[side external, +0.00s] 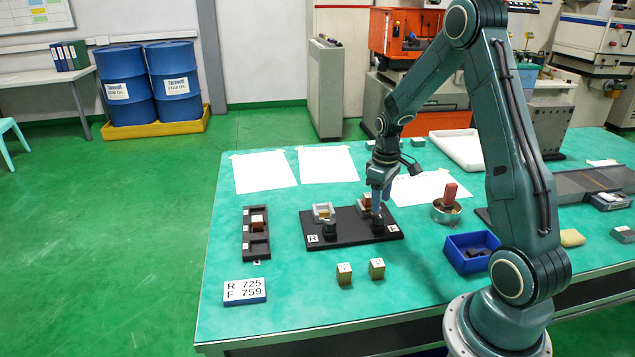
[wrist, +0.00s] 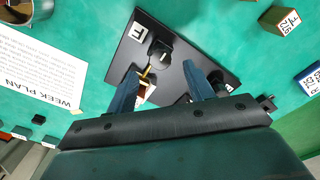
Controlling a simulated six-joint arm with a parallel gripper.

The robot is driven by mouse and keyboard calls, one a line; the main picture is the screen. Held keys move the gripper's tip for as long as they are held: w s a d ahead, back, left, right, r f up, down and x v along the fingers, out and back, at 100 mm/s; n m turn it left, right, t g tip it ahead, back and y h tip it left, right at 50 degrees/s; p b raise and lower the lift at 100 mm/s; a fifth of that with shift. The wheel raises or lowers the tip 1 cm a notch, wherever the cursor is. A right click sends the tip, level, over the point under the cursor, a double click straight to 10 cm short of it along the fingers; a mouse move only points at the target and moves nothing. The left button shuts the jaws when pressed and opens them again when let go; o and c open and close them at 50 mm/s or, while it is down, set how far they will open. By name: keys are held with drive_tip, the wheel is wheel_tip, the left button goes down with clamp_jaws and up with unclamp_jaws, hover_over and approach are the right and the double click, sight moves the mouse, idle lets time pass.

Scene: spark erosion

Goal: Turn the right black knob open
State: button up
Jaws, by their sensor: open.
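The black fixture board (side external: 350,238) lies on the green table with an R label at its left and another label at its right end. The right black knob (side external: 378,226) stands near that right end; in the wrist view the knob (wrist: 160,54) is beside the F label. My gripper (side external: 377,208) points down just above it. In the wrist view my open gripper (wrist: 160,68) has its fingers either side of the knob, apart from it. A brownish block (side external: 367,200) sits in the clamp behind, partly hidden.
Two copper-coloured blocks (side external: 344,274) (side external: 377,268) stand in front of the board. A number plate (side external: 244,291) and a dark rack (side external: 257,234) are left. A blue bin (side external: 468,252) and a round tin (side external: 446,212) are right. Paper sheets lie behind.

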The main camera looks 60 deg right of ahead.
sight(378, 216)
wheel_tip(378, 216, up, 10)
drive_tip(key=shift+f, duration=0.25)
drive_tip(key=shift+a, duration=0.1)
idle(0.4)
drive_tip(key=s+a+r+t, duration=0.2)
drive_tip(key=s+a+r, duration=0.2)
drive_tip(key=a+r, duration=0.8)
drive_tip(key=s+a+t, duration=0.3)
drive_tip(key=s+a, duration=0.8)
drive_tip(key=a, duration=0.1)
drive_tip(key=shift+s+a+r+t, duration=0.15)
drive_tip(key=shift+s+a+t, duration=0.15)
drive_tip(key=shift+s, duration=0.1)
